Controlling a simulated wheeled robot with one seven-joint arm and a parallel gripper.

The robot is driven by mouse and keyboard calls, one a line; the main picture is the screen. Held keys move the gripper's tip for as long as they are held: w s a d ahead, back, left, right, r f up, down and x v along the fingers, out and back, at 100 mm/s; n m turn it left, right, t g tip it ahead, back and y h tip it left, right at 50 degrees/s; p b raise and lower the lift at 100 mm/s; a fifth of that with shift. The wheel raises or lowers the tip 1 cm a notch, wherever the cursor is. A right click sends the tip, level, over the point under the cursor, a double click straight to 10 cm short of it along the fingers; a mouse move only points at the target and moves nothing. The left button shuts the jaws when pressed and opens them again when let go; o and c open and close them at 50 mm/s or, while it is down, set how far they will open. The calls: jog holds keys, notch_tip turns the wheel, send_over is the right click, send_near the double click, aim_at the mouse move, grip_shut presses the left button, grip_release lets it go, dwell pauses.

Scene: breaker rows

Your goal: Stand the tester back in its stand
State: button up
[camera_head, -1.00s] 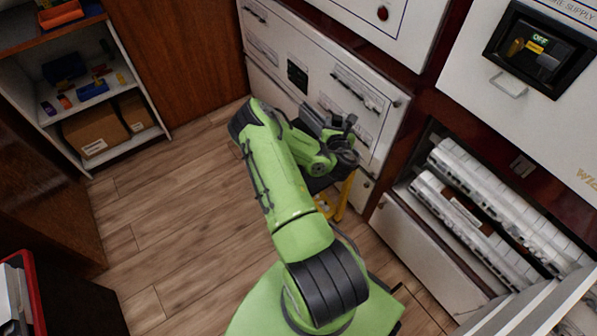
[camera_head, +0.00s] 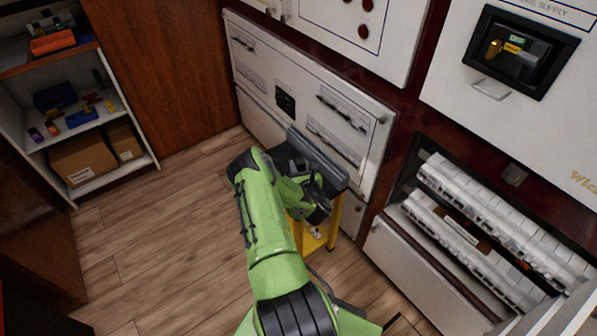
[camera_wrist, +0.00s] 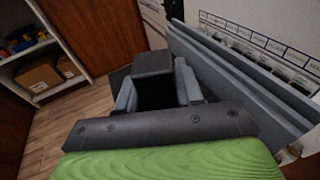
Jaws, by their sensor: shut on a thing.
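My gripper (camera_wrist: 155,96) has its two grey fingers on either side of a dark block-shaped thing, which I take to be the tester (camera_wrist: 152,64). It is shut on it. In the head view my gripper (camera_head: 316,204) is over the dark top of a yellow-framed trolley (camera_head: 337,183), and my arm hides the tester there. I cannot make out the stand for certain; it may be hidden by my arm. Grey upright slabs (camera_wrist: 235,75) run close along the right of the gripper in the wrist view.
A white cabinet front with handles (camera_head: 300,105) stands behind the trolley. At the right is an open compartment with rows of white breakers (camera_head: 490,220). A shelf unit (camera_head: 117,180) with boxes stands at the left. The wooden floor (camera_head: 170,240) between is clear.

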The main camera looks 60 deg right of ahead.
jog(key=shift+f, duration=0.25)
jog(key=o, duration=1.1)
jog(key=shift+r, duration=0.1)
jog(key=shift+r, duration=0.2)
jog(key=p+v, duration=1.1)
jog(key=v, duration=0.1)
jog(key=shift+p, duration=0.4)
